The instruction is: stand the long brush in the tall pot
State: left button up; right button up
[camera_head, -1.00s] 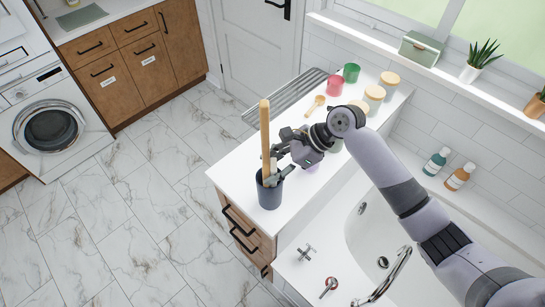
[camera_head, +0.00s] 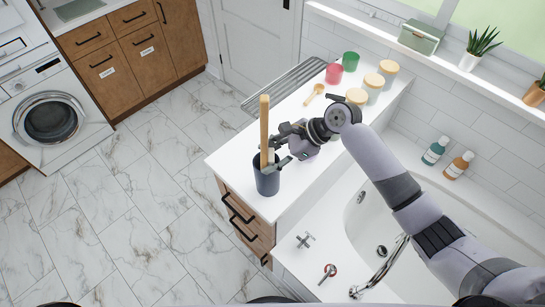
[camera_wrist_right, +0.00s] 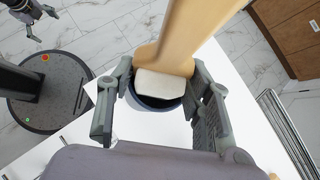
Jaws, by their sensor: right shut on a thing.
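The long brush has a pale wooden handle (camera_head: 264,128) that stands close to upright. Its lower end is inside the tall dark blue pot (camera_head: 267,182), which stands at the near corner of the white counter. My right gripper (camera_head: 277,162) is at the pot's rim and shut on the brush. In the right wrist view, my right gripper (camera_wrist_right: 160,105) has fingers on either side of the brush (camera_wrist_right: 165,85), whose pale end lies within the pot's rim (camera_wrist_right: 158,103). I cannot tell whether it touches the pot's bottom. My left gripper (camera_wrist_right: 42,22) shows small, with fingers apart and empty.
A wooden spoon (camera_head: 314,94), a red cup (camera_head: 333,73), a green cup (camera_head: 351,62) and several lidded jars stand farther along the counter. A bathtub (camera_head: 372,225) with taps lies to the right. Open marble floor (camera_head: 130,200) lies to the left.

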pick_arm(q)
jog(key=shift+f, duration=0.15)
pick_arm(e)
jog(key=f, duration=0.1)
jog(key=s+f, duration=0.1)
jog(key=f, duration=0.1)
jog(key=shift+s+d+g+h, duration=0.2)
jog(key=shift+d+g+h, duration=0.1)
jog(key=shift+d, duration=0.05)
jog(key=o, duration=1.2)
jog(key=shift+o, duration=1.3)
jog(key=shift+w+a+f, duration=0.3)
jog(key=shift+w+a, duration=0.05)
jog(key=shift+w, duration=0.1)
jog(key=shift+o, duration=0.5)
jog(key=shift+w, duration=0.25)
jog(key=shift+s+d+r, duration=0.1)
jog(key=shift+d+r, duration=0.15)
jog(key=shift+r, duration=0.25)
jog(key=shift+d+r, duration=0.2)
jog(key=shift+r, duration=0.15)
pick_arm(q)
jog(key=shift+w+a, duration=0.1)
jog(key=shift+w, duration=0.2)
pick_arm(e)
jog(key=v, duration=1.1)
jog(key=shift+d, duration=0.2)
